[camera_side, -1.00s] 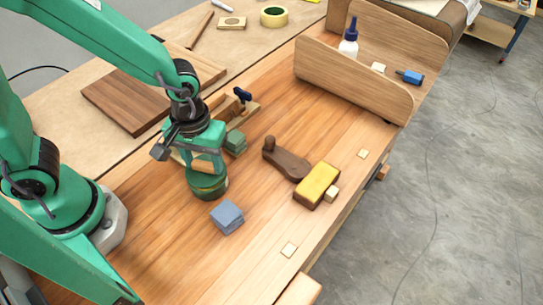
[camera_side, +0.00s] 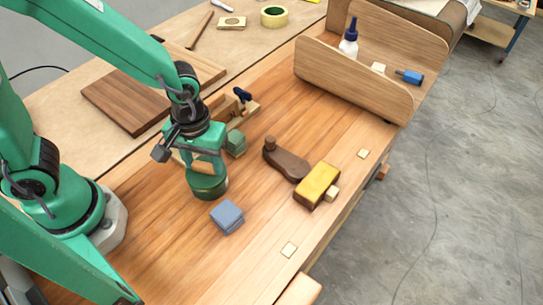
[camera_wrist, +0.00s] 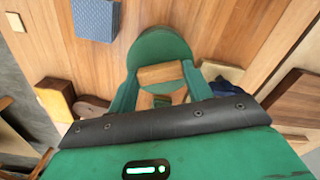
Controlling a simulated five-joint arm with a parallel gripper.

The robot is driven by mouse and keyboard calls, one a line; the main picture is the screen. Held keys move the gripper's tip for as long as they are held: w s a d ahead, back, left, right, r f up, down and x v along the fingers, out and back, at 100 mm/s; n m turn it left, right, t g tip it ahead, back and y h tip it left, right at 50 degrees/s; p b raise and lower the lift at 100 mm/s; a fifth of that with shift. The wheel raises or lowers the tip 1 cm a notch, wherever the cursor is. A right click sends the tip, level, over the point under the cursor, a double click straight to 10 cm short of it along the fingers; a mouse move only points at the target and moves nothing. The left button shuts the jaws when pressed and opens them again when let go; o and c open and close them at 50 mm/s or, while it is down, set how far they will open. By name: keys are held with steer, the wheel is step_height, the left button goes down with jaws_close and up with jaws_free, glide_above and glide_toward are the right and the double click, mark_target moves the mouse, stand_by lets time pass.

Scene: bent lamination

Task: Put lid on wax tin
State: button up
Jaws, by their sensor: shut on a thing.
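My gripper (camera_side: 206,166) is low over the bench in the side view. It is shut on the wooden handle (camera_wrist: 160,73) of the round green lid (camera_wrist: 162,45), with a finger on each side. In the side view the lid and the round dark green wax tin (camera_side: 208,189) appear together, directly below the fingers. The lid looks level and in line over the tin. The tin is hidden under the lid in the wrist view, so I cannot tell whether the lid is fully seated.
A blue-grey block (camera_side: 227,217) lies close in front of the tin. A green block (camera_side: 235,143) stands behind it. A dark wooden piece (camera_side: 286,161) and a yellow-topped block (camera_side: 317,184) are to the right. The front bench area is mostly clear.

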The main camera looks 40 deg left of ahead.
steer(key=shift+f, duration=0.55)
stand_by(0.9)
steer(key=o, duration=1.4)
steer(key=shift+r, duration=4)
